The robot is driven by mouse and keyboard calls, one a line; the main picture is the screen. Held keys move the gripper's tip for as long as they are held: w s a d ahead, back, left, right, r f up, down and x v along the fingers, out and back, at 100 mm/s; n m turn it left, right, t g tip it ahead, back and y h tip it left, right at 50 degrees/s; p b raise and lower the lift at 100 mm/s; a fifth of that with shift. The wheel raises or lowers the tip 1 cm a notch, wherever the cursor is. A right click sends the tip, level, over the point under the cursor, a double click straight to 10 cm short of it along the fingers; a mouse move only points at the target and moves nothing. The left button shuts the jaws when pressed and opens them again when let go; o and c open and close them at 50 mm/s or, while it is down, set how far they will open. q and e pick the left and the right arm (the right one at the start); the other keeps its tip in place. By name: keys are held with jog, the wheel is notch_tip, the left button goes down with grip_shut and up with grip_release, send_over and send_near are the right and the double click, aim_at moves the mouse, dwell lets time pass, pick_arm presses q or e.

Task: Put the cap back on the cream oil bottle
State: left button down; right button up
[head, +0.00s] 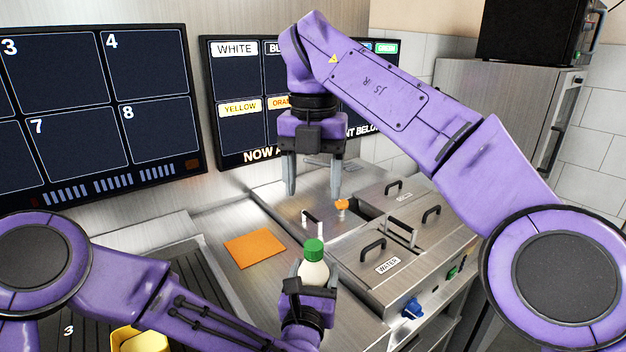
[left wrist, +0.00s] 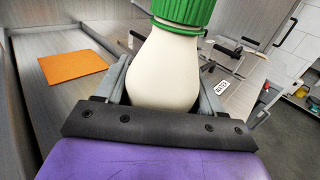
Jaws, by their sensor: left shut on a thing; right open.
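The cream oil bottle (head: 313,274) is upright in my left gripper (head: 314,280), above the steel counter. The left gripper is shut on the bottle's body, and the bottle also shows large in the left wrist view (left wrist: 163,70). The green cap (head: 314,249) sits on top of the bottle; it shows at the top edge of the left wrist view (left wrist: 184,12), where its upper part is cut off. I cannot tell how tightly it is seated. My right gripper (head: 313,192) points down, open and empty, above and apart from the cap.
An orange mat (head: 254,248) lies on the counter left of the bottle. To the right are steel wells with black-handled lids, one labelled WATER (head: 388,264). A small orange-topped item (head: 341,205) stands behind. Menu screens (head: 95,110) line the back. A yellow container (head: 140,342) is at front left.

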pick_arm(q)
jog(key=shift+c, duration=1.5)
grip_release()
jog(key=shift+f, duration=0.1)
jog(key=shift+o, duration=1.3)
pick_arm(e)
jog(key=shift+w+f, duration=0.1)
notch_tip(320, 180, down, 3)
jog(key=b, duration=0.3)
jog(key=shift+f, duration=0.15)
pick_arm(q)
jog(key=s+a, duration=0.1)
jog(key=s, duration=0.9)
jog(key=shift+s+a, duration=0.15)
jog(key=shift+a, duration=0.2)
